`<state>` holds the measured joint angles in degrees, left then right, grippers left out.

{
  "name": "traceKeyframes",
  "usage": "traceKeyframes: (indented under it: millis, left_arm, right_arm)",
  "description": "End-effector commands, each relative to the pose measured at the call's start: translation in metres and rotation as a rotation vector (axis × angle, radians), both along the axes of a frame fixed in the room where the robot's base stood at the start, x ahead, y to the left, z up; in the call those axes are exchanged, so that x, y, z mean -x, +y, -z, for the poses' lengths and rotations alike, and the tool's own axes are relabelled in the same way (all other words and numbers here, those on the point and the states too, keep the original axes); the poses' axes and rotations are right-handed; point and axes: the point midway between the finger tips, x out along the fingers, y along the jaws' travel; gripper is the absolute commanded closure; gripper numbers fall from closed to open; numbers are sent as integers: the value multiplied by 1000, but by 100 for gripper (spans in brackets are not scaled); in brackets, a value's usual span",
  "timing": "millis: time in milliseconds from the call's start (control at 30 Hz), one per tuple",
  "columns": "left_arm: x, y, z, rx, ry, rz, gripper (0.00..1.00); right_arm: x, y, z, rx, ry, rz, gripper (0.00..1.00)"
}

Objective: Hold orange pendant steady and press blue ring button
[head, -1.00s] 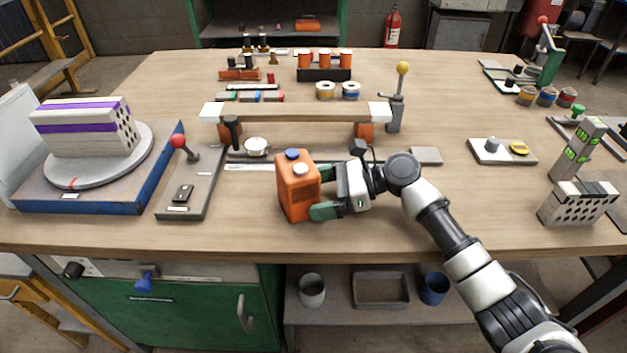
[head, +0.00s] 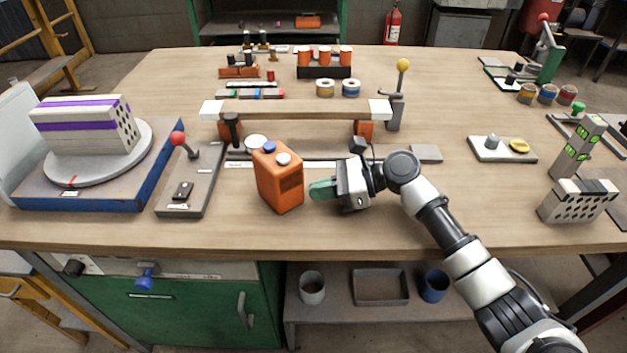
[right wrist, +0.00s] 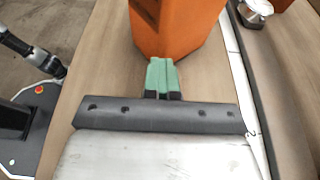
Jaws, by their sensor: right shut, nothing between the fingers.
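The orange pendant (head: 279,184) is a boxy orange case on the front middle of the table. On its top are a blue button (head: 269,146) and a white button (head: 283,159). My right gripper (head: 322,190), with green fingertips, is shut and empty just right of the pendant, pointing at its lower side. In the right wrist view the closed fingertips (right wrist: 161,75) end at the pendant's near edge (right wrist: 175,30); I cannot tell if they touch it. The pendant's top is outside that view. My left gripper is not in view.
A grey lever base with a red knob (head: 177,138) lies left of the pendant. The table in front and to the right is mostly clear.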

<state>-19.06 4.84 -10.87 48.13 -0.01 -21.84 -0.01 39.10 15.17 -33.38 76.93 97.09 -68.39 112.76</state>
Motion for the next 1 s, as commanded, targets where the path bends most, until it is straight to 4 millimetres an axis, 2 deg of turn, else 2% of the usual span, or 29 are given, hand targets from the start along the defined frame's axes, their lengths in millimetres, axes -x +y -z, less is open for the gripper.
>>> traceKeyframes:
  millis: [133,600,700,867,1000]
  left_arm:
    - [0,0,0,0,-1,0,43]
    - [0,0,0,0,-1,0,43]
    - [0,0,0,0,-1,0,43]
    - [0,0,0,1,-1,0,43]
    - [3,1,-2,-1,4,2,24]
  right_arm:
    - [0,0,0,0,0,0,99]
    - [0,0,0,0,0,0,27]
    - [0,0,0,0,0,0,15]
    - [0,0,0,0,0,0,15]
    - [0,0,-3,0,0,0,15]
